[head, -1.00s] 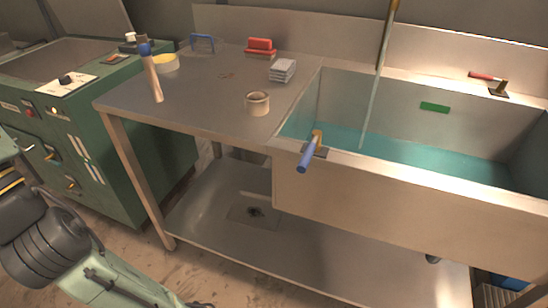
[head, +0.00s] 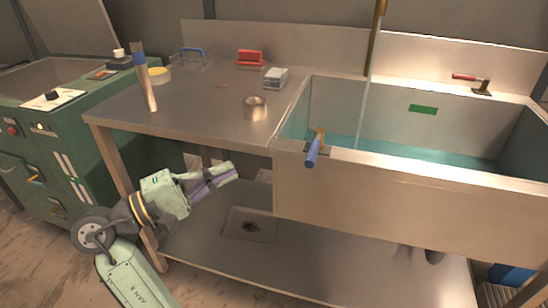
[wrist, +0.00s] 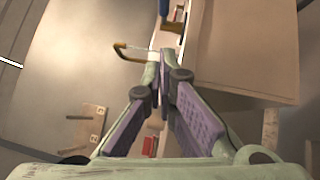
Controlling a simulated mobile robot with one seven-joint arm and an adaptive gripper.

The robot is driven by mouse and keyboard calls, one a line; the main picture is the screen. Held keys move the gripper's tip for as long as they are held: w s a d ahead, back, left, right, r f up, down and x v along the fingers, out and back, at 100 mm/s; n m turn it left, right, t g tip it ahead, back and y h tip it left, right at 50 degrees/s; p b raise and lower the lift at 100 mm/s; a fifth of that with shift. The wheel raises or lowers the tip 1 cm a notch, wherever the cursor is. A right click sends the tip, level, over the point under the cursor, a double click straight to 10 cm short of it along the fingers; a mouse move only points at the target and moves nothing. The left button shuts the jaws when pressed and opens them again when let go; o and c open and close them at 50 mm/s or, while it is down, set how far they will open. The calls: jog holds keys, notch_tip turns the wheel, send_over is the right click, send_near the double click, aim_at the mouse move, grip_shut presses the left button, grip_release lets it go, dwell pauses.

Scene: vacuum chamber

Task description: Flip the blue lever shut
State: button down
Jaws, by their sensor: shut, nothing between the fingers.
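The blue lever (head: 312,152) is mounted on the front rim of the sink, near its left corner. Its blue handle juts out over the front edge and slants down from a brass-coloured part on a dark plate. My gripper (head: 233,172) is left of the lever and lower, in front of the worktable and above the lower shelf. Its fingers are shut and empty, apart from the lever. In the wrist view the closed fingertips (wrist: 159,62) point at a pale surface, with a small blue piece beyond that I cannot identify surely.
The sink (head: 400,190) holds teal water under a vertical tap pipe (head: 374,45). A red-handled lever (head: 468,78) is on its back rim. The green machine (head: 75,135) stands left.

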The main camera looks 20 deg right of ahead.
aim_at(315, 150)
jog(key=shift+s+d+g, duration=0.1)
jog(key=shift+s+g, duration=0.1)
jog(key=shift+g, duration=0.1)
jog(key=shift+d, duration=0.1)
jog(key=s+p+x, duration=0.2)
jog(key=p+x, duration=0.1)
jog(key=x, duration=0.9)
jog(key=shift+s+d+r, duration=0.25)
jog(key=shift+d+r, duration=0.1)
jog(key=shift+d, duration=0.15)
jog(key=shift+s+d+t+p, duration=0.1)
jog(key=shift+t+p, duration=0.25)
jog(key=shift+t, duration=0.15)
